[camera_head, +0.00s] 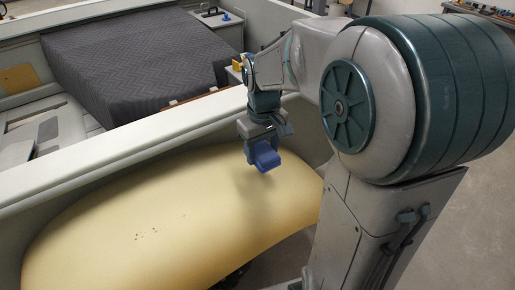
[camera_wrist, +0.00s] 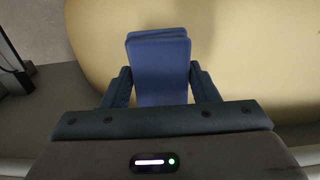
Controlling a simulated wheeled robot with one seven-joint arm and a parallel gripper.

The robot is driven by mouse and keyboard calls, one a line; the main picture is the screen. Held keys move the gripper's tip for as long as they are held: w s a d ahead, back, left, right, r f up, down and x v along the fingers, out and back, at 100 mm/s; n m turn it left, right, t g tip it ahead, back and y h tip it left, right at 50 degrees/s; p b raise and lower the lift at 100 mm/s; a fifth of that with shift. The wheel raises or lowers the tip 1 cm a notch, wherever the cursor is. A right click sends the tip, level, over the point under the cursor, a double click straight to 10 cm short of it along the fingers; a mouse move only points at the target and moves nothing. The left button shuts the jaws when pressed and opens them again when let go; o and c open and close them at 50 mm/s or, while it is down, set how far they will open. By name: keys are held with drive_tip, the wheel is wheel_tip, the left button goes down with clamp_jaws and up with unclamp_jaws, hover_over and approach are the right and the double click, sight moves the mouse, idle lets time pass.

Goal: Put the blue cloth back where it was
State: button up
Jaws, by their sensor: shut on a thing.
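The blue cloth (camera_head: 266,155) is a small folded pad in the head view, held at the end of my arm above the yellow curved surface. In the wrist view the folded cloth (camera_wrist: 160,68) sits between the two dark fingers of my gripper (camera_wrist: 159,88). My gripper (camera_head: 262,146) is shut on the cloth and points down. The cloth appears clear of the yellow surface, with a soft shadow below it. The far side of the cloth is hidden.
The yellow curved panel (camera_head: 150,215) fills the foreground, with a few small dark specks. Behind it runs a pale shell wall (camera_head: 120,160). Beyond lies a dark quilted cover (camera_head: 135,65). A small blue item (camera_head: 226,16) and a yellow block (camera_head: 237,65) rest farther back.

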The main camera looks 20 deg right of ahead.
sight(261, 160)
drive_tip(key=shift+w+f, duration=0.35)
wheel_tip(261, 160, down, 4)
drive_tip(key=shift+r, duration=0.15)
drive_tip(key=o, duration=0.9)
wheel_tip(261, 160, up, 12)
drive_tip(key=shift+s+f, duration=0.1)
drive_tip(key=shift+s, duration=0.4)
drive_tip(key=s+f+m+t, duration=0.1)
drive_tip(key=s, duration=0.3)
drive_tip(key=s+f+m+t, duration=0.1)
drive_tip(key=s+f, duration=0.1)
drive_tip(key=s, duration=0.3)
drive_tip(key=s+f+m+t, duration=0.1)
drive_tip(key=s+f, duration=0.1)
drive_tip(key=s, duration=0.2)
drive_tip(key=shift+s+m, duration=0.2)
drive_tip(key=shift+m, duration=0.1)
